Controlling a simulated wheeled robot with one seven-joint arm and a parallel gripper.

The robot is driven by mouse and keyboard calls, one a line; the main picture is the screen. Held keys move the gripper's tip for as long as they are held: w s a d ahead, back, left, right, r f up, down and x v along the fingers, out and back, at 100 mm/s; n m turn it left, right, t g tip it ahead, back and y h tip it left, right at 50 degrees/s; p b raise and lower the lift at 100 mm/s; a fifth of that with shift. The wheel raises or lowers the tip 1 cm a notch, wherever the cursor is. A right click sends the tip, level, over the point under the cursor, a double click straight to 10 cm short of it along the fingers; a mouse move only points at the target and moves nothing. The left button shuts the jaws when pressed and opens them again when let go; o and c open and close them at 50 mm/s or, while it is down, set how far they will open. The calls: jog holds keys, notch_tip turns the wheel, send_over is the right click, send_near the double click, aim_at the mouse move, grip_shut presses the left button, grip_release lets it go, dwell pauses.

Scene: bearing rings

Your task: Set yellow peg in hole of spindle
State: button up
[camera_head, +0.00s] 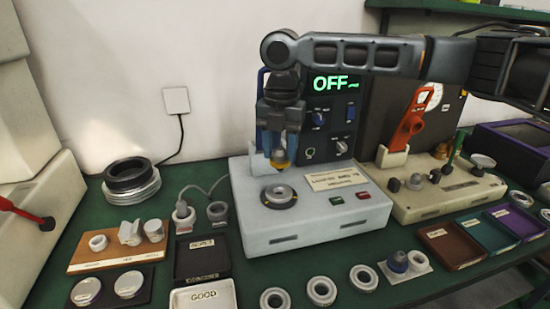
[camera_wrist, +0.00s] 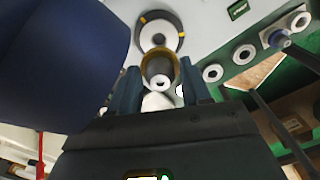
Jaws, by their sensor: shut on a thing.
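My gripper (camera_head: 277,152) points down over the light grey machine and is shut on the yellow peg (camera_head: 281,164). Only a small yellow and grey part of the peg shows below the fingers. In the wrist view the peg (camera_wrist: 160,62) is a yellowish round piece with a pale centre, between the two fingers of my gripper (camera_wrist: 161,82). The spindle (camera_head: 279,196) is a round dark disc with a metal ring and a centre hole, on top of the machine. The peg is above the spindle and apart from it. The spindle (camera_wrist: 159,31) also shows just beyond the peg in the wrist view.
The machine's panel (camera_head: 333,115) reads OFF and stands close behind my gripper. A beige tester (camera_head: 440,190) with an orange handheld tool (camera_head: 411,122) stands to the right. Several bearing rings (camera_head: 321,290) lie in front. A GOOD tray (camera_head: 203,296) and a black tray (camera_head: 202,260) are front left.

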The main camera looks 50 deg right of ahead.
aim_at(280, 162)
jog(key=shift+w+f, duration=0.15)
jog(key=shift+f, duration=0.25)
jog(key=shift+f+b, duration=0.1)
jog(key=shift+b, duration=0.2)
jog(key=shift+f+b, duration=1.55)
jog(key=shift+b, duration=0.2)
grip_shut()
jog(key=shift+p, duration=0.9)
jog(key=shift+f+b, duration=0.5)
jog(key=shift+f, duration=1.3)
jog(key=o, duration=1.1)
grip_release()
jog(key=shift+o, duration=0.2)
